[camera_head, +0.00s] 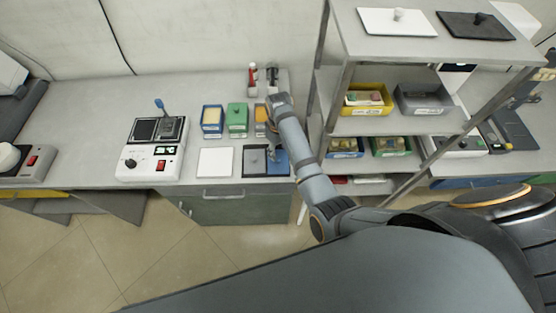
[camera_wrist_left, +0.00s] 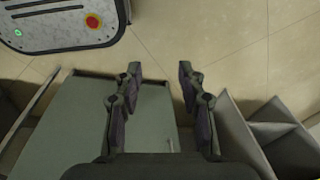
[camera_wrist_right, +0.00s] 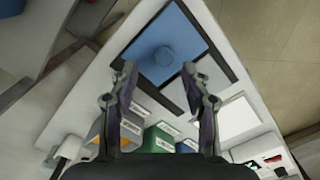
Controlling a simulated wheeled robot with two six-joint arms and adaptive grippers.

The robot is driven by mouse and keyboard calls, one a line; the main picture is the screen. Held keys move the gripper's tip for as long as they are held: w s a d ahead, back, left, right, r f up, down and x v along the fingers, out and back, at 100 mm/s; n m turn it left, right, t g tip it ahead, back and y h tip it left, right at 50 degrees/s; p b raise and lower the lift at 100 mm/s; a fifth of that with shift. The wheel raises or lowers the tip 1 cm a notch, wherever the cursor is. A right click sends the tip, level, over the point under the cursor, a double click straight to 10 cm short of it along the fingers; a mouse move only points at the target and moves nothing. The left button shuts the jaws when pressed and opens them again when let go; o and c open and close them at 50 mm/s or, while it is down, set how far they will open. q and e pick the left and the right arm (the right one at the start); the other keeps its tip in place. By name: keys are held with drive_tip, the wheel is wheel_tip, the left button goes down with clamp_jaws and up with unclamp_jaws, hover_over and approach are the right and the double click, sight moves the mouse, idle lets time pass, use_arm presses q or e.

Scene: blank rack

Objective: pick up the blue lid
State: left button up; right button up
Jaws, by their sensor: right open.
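In the right wrist view the blue lid (camera_wrist_right: 160,42) is square with a round blue knob facing up. My right gripper (camera_wrist_right: 160,74) is open and empty, with its fingertips showing on both sides of the lid's near corner, below the knob. The exact height above the lid cannot be told. My left gripper (camera_wrist_left: 159,72) is open and empty above the floor, away from the lid, and is outside the head view.
Blue (camera_head: 212,119) and green (camera_head: 237,119) bins stand behind. A metal shelf rack (camera_head: 330,95) stands close on the right. A control device (camera_head: 152,150) sits further left.

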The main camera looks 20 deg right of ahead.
sight(278, 158)
drive_tip(key=f, duration=0.2)
drive_tip(key=shift+s+a+f, duration=0.2)
drive_tip(key=shift+s+f, duration=0.05)
drive_tip(key=shift+f, duration=0.7)
clamp_jaws()
use_arm(q)
drive_tip(key=shift+s+r, duration=0.35)
drive_tip(key=shift+s, duration=0.45)
use_arm(e)
drive_tip(key=shift+r, duration=0.1)
